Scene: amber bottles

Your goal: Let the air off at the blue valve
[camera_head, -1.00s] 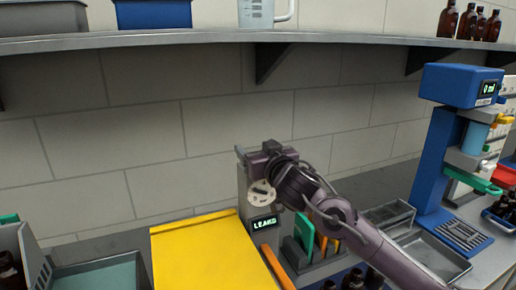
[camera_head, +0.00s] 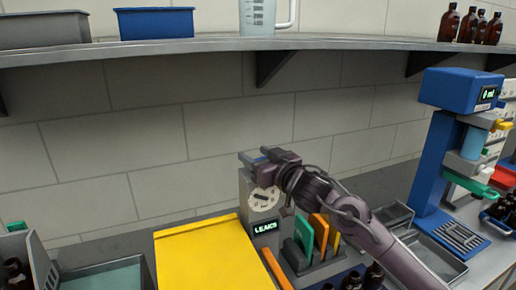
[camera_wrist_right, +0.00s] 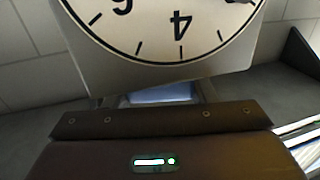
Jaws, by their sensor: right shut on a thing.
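A grey test unit (camera_head: 246,193) with a round white dial (camera_head: 264,198) and a lit display reading LEAKS (camera_head: 265,227) stands against the wall, behind the yellow panel. My right gripper (camera_head: 262,157) is at the top of this unit, just above the dial, and is shut on the blue valve. In the right wrist view the dial (camera_wrist_right: 165,25) appears upside down, and a blue patch of the valve (camera_wrist_right: 160,94) shows between the jaws. The gripper hides most of the valve. My left gripper is not in view.
A yellow panel (camera_head: 205,255) lies left of the unit. A rack with green and orange pieces (camera_head: 321,232) stands close on the right, under my right arm. A blue dispenser (camera_head: 432,165) is farther right. A shelf (camera_head: 200,46) runs overhead.

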